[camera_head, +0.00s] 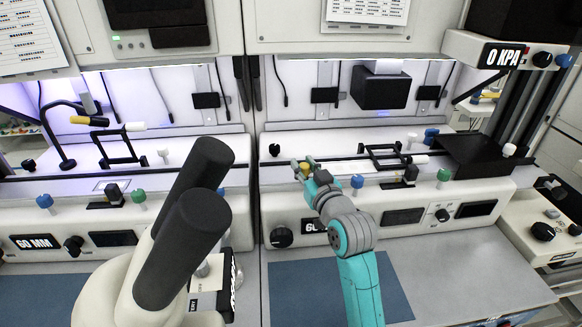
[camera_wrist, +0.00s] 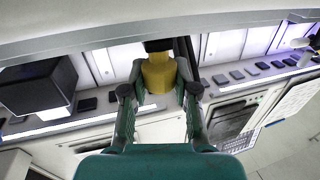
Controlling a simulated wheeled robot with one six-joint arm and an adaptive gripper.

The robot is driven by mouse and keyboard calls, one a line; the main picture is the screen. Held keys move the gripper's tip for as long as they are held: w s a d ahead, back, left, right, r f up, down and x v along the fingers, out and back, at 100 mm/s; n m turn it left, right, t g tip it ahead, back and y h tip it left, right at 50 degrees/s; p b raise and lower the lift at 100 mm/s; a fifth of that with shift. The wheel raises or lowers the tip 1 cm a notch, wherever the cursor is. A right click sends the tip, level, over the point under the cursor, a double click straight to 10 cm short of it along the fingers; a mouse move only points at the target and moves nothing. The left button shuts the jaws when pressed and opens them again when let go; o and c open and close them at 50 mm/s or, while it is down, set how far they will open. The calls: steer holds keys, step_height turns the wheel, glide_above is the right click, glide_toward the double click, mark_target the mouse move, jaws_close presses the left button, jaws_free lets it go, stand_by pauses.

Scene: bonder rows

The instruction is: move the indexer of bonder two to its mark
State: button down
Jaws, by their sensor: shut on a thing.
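My gripper (camera_head: 309,169) is at the rail of the right-hand bonder (camera_head: 370,209), near that machine's left end. It is shut on a yellow knob (camera_head: 303,171), which stands at the rail. In the wrist view the two fingers of my gripper (camera_wrist: 159,85) close on the sides of the yellow knob (camera_wrist: 158,74), with a dark part above it. The knob looks like the indexer's handle, but the indexer's body is hidden or too small to tell. I cannot make out the mark.
A blue knob (camera_head: 357,181), a black block (camera_head: 410,174) and a green knob (camera_head: 443,174) stand along the rail to the right. A black frame (camera_head: 381,153) is behind. The left bonder (camera_head: 60,222) reads 60 MM. A blue mat (camera_head: 290,290) lies on the bench in front.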

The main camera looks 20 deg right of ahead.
steer(key=c, duration=0.9)
jaws_free()
steer(key=shift+o, duration=0.2)
steer(key=s, duration=1.2)
steer(key=shift+a, duration=0.25)
steer(key=shift+f, duration=0.1)
